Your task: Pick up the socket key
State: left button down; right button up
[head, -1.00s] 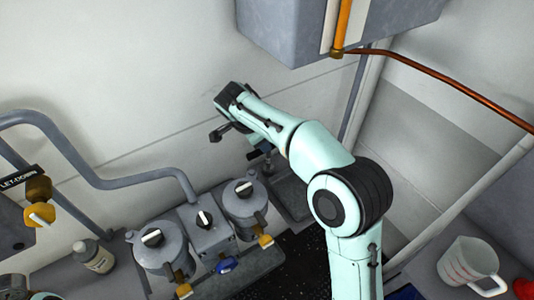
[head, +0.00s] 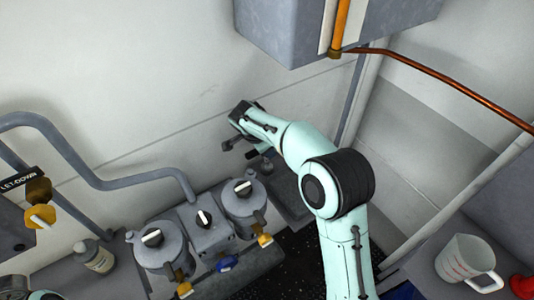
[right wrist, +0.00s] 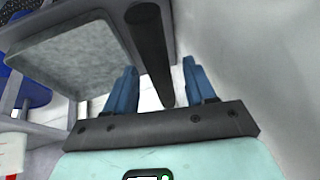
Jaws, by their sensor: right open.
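A dark round bar, which looks like the socket key (right wrist: 152,55), runs down between the fingers of my right gripper (right wrist: 160,87) in the right wrist view. The gripper's blue fingers are open, one on each side of the bar's lower end, with a gap to each. In the head view my right arm reaches to the back wall, and its hand is small and partly hidden there. I cannot make out the key's full shape in the head view. My left gripper is not in view.
A grey tray (right wrist: 75,62) lies beside the bar. In the head view, two grey canisters (head: 163,250) (head: 244,206) with knobs stand left of my right arm. A bottle (head: 95,256) is at the left and a measuring jug (head: 468,263) at the right. A grey box (head: 285,30) hangs above.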

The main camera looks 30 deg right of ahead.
jog(key=shift+f+b, duration=0.25)
jog(key=shift+b, duration=0.05)
dwell(0.4)
grip_shut()
